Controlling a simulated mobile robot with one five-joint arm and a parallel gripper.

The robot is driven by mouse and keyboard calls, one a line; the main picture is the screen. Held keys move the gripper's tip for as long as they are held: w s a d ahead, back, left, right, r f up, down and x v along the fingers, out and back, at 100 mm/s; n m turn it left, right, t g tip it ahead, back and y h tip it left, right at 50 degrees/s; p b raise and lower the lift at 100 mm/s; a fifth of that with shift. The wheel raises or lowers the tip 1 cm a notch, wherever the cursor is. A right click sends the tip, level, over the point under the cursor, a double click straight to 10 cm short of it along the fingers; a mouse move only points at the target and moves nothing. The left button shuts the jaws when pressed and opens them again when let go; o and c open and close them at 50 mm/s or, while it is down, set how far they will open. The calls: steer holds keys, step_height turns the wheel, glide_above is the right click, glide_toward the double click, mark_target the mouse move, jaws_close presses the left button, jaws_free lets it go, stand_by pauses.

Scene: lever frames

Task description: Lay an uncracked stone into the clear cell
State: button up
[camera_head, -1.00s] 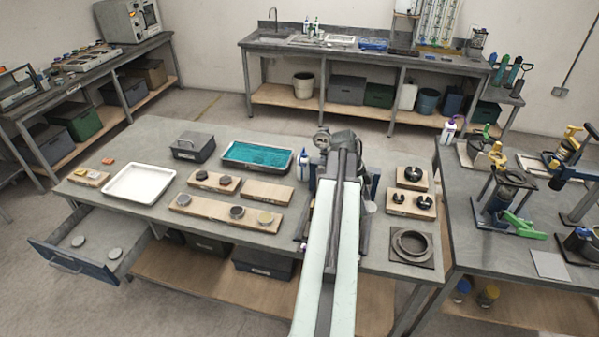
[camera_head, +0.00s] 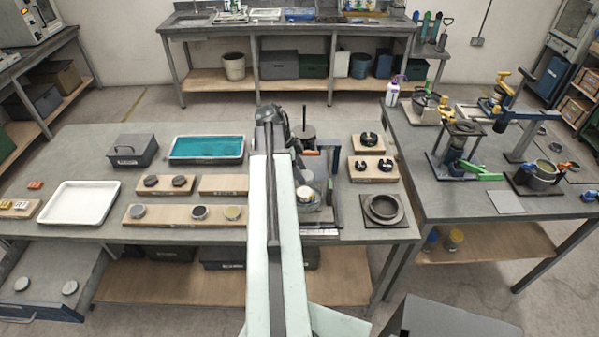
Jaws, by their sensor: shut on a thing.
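My gripper (camera_head: 297,150) is at the far end of my arm, over the loading frame near the middle of the bench. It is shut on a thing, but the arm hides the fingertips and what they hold. The clear cell (camera_head: 308,194) appears to be the see-through vessel in that frame, partly behind my arm. Cracks are too small to tell.
A white tray (camera_head: 77,203), a teal-filled tray (camera_head: 207,148) and a grey box (camera_head: 132,150) stand left of my arm. Two dark discs (camera_head: 179,180) sit on another board. A dark ring (camera_head: 383,208) lies at right. The second table (camera_head: 505,203) holds several devices.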

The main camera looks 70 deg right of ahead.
mark_target(304, 192)
steer(key=shift+s+f+b, duration=0.1)
steer(key=shift+f+b, duration=3.05)
steer(key=shift+f, duration=0.3)
steer(key=shift+f, duration=0.1)
steer(key=o, duration=1.5)
steer(key=shift+w, duration=0.2)
steer(key=p+v, duration=0.7)
steer(key=shift+r, duration=0.4)
